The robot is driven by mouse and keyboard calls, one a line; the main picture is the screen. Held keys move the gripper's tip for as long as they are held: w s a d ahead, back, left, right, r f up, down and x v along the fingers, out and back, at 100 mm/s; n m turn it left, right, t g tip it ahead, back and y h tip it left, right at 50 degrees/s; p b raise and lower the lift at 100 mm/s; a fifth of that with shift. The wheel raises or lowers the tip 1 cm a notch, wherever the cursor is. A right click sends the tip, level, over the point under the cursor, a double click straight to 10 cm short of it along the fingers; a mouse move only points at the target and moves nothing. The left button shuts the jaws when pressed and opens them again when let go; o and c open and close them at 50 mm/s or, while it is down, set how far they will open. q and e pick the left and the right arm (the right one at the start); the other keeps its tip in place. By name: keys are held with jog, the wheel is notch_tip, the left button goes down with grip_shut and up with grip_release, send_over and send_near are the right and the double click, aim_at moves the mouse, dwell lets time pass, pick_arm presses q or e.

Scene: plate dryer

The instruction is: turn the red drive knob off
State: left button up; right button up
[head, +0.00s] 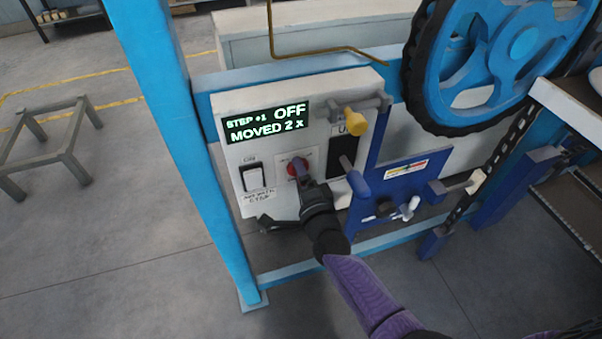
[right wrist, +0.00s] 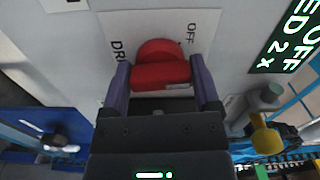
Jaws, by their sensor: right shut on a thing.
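The red drive knob (head: 293,168) is on the front of the white control box (head: 290,100), below the display. In the right wrist view the knob (right wrist: 160,70) sits between the two purple fingers of my right gripper (right wrist: 163,85), which is shut on its grip bar. The letters "OFF" and part of "DRI" show on the label around it. In the head view my right gripper (head: 300,172) covers part of the knob. The display (head: 266,122) reads "STEP +1 OFF, MOVED 2 x". My left gripper is not in view.
A yellow-knobbed lever (head: 355,122) and a blue-handled lever (head: 358,184) stick out on the right. A blue post (head: 180,130) stands at left and a large blue wheel (head: 490,60) at upper right.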

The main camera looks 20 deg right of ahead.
jog(key=n, duration=0.4)
jog(key=shift+p, duration=0.35)
jog(key=shift+f+n, duration=0.15)
jog(key=shift+n, duration=1.65)
jog(key=o, duration=1.1)
jog(key=shift+s+p, duration=0.1)
jog(key=shift+p, duration=0.25)
jog(key=s+p, duration=0.1)
jog(key=s, duration=0.4)
jog(key=s+p, duration=0.1)
jog(key=s, duration=0.3)
jog(key=shift+s+d, duration=0.2)
jog(key=shift+s, duration=0.2)
